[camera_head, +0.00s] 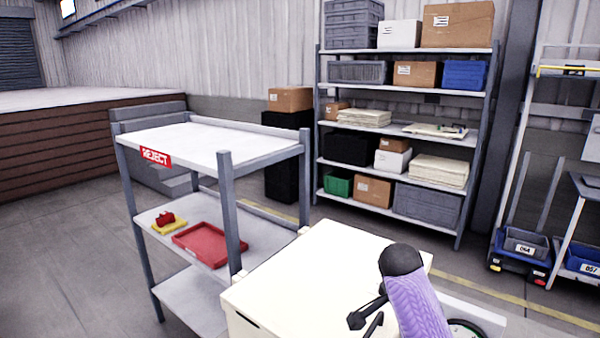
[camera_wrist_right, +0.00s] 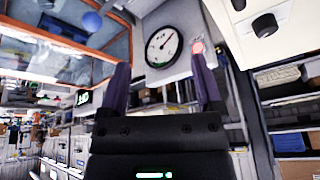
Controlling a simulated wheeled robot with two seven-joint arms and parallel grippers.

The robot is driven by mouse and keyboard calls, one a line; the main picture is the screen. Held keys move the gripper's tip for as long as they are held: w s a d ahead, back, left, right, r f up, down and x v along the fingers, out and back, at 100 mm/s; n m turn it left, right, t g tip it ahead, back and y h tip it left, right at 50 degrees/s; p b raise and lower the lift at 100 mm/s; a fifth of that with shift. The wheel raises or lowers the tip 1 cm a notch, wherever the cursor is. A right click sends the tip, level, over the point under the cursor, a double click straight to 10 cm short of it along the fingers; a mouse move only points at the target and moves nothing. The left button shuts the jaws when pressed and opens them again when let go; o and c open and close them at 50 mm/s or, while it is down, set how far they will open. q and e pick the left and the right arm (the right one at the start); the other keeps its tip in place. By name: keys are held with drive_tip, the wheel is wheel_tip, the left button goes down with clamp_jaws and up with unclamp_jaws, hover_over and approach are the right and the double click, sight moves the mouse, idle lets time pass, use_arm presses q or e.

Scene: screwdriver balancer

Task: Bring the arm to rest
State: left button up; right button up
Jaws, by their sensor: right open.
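My right arm (camera_head: 415,300), with a purple sleeve and a black joint, reaches in at the lower right of the head view. Its black gripper (camera_head: 363,323) is seen in front of the cream top of a cabinet; whether it touches cannot be told. In the right wrist view its two dark purple fingers (camera_wrist_right: 161,65) stand well apart with nothing between them. My left gripper is out of view.
The cream cabinet (camera_head: 310,262) is close by. A grey cart (camera_head: 215,140) with a REJECT label (camera_head: 156,157) holds a red tray (camera_head: 207,244). Loaded shelves (camera_head: 400,128) stand behind. A round dial (camera_wrist_right: 161,46) shows beyond the fingers in the wrist view.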

drive_tip(key=s+a+f+n+y, duration=0.1)
drive_tip(key=s+a+f+n, duration=0.1)
drive_tip(key=s+f+n, duration=0.7)
drive_tip(key=s+a+n+t+y, duration=0.1)
drive_tip(key=s+a+n+y, duration=0.15)
drive_tip(key=s, duration=0.75)
drive_tip(key=s+a+n+y, duration=0.15)
drive_tip(key=s+n, duration=0.25)
drive_tip(key=s, duration=0.6)
wheel_tip(320, 180, down, 25)
drive_tip(key=s+g+h+b, duration=0.1)
drive_tip(key=s+b, duration=0.2)
drive_tip(key=b, duration=0.3)
use_arm(q)
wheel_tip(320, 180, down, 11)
drive_tip(key=b, duration=0.5)
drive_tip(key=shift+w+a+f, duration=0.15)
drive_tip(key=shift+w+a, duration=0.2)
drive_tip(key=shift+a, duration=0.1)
use_arm(e)
drive_tip(key=s+d+f+g, duration=0.1)
drive_tip(key=s+d+f, duration=0.2)
drive_tip(key=s+f, duration=0.9)
wheel_tip(320, 180, down, 3)
drive_tip(key=shift+s+r+n, duration=0.1)
drive_tip(key=shift+s+n, duration=0.3)
drive_tip(key=shift+n, duration=0.05)
